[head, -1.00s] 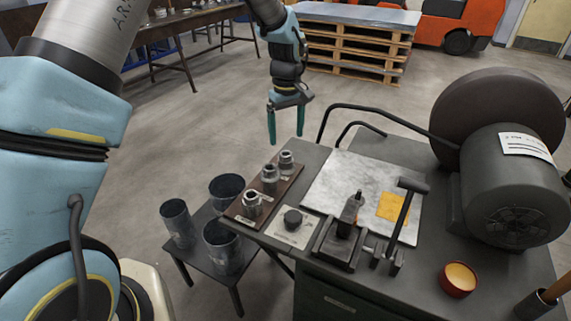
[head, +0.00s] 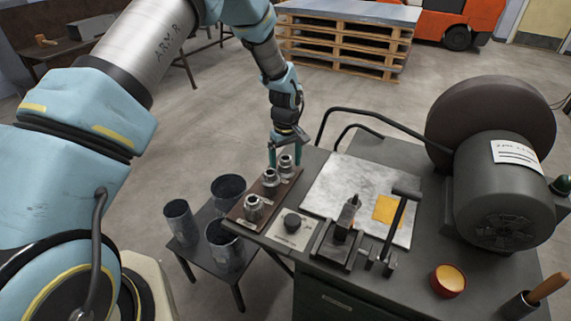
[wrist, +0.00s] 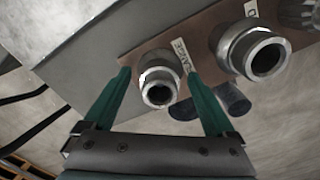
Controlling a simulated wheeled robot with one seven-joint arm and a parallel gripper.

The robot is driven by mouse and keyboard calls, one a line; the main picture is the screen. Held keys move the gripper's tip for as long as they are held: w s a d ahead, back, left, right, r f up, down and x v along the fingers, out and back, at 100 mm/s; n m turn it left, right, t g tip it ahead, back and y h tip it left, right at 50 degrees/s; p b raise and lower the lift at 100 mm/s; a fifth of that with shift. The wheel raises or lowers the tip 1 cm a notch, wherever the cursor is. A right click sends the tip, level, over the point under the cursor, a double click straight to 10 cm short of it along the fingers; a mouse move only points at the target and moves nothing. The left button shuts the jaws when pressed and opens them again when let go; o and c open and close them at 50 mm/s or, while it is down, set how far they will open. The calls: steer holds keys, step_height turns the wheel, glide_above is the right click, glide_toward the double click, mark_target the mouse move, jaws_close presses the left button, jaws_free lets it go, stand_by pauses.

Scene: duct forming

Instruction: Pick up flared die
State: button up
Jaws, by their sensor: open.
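Three metal dies stand upright in a row on a brown rack (head: 240,213) at the bench's left edge: a front one (head: 252,208), a middle one (head: 270,184) and a far one (head: 286,168). Labels are too small to read in the head view. My gripper (head: 285,152) is open at the far die, pointing down. In the wrist view, the green fingers (wrist: 158,76) lie on either side of the far die (wrist: 159,88), apart from it. Its partly legible label seems to end in "ANGE". The middle die (wrist: 252,52) is to its right. I cannot tell which is flared.
A black knob on a pale plate (head: 283,240) sits right of the rack. A large grey motor (head: 500,190) is at right. Dark cups (head: 226,190) stand on a low table at left.

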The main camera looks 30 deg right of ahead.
jaws_close()
stand_by(0.7)
